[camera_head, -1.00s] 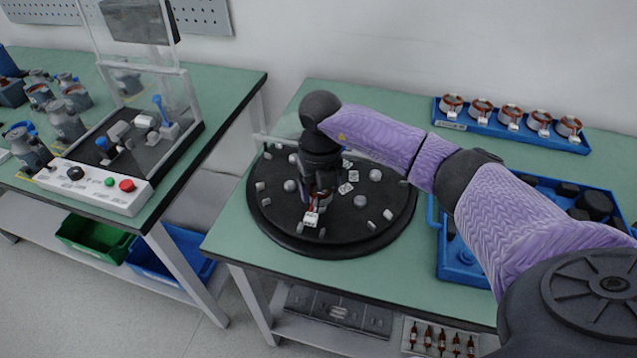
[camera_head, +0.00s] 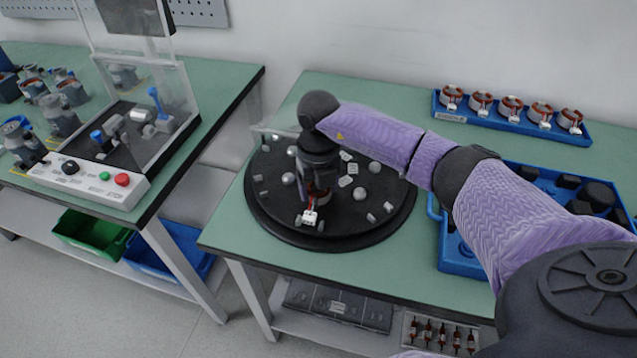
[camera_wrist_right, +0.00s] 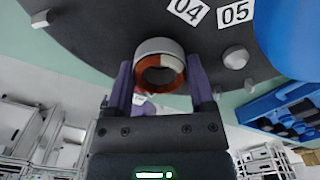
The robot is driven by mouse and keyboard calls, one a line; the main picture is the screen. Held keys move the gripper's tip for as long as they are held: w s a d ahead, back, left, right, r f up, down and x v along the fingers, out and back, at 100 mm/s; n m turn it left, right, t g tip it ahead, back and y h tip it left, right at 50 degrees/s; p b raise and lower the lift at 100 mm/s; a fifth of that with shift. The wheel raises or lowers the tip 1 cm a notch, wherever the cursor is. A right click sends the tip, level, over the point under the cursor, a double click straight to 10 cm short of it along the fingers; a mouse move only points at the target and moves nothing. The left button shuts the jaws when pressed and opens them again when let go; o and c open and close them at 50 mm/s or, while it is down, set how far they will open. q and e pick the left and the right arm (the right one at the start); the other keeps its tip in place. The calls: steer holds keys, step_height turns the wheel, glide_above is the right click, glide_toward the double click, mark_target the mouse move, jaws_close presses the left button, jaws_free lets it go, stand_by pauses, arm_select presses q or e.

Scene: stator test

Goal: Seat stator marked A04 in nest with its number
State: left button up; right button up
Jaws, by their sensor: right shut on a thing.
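My right gripper (camera_wrist_right: 162,85) is shut on a stator (camera_wrist_right: 158,47), a ring with a pale rim and copper windings, in the right wrist view. In the head view the stator's white connector with red wires (camera_head: 309,216) shows below my right gripper (camera_head: 318,195), over the front of the black round plate (camera_head: 345,236). The plate carries small grey blocks, round knobs and number labels. Labels 04 (camera_wrist_right: 188,10) and 05 (camera_wrist_right: 235,13) read just beyond the stator in the wrist view. Whether the stator touches the plate is unclear. No marking on it is legible. My left gripper is not in view.
A blue tray with several stators (camera_head: 437,113) stands at the back right. A blue bin with dark parts (camera_head: 526,180) is right of the plate, under my right arm. A test station with a control box (camera_head: 88,184) stands on the left table.

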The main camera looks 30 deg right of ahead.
steer(key=shift+f, duration=0.1)
stand_by(0.3)
steer(key=shift+f, duration=0.3)
steer(key=o, duration=1.3)
steer(key=shift+o, duration=0.2)
step_height(320, 180, up, 10)
steer(key=p, duration=0.2)
steer(key=shift+p, duration=0.3)
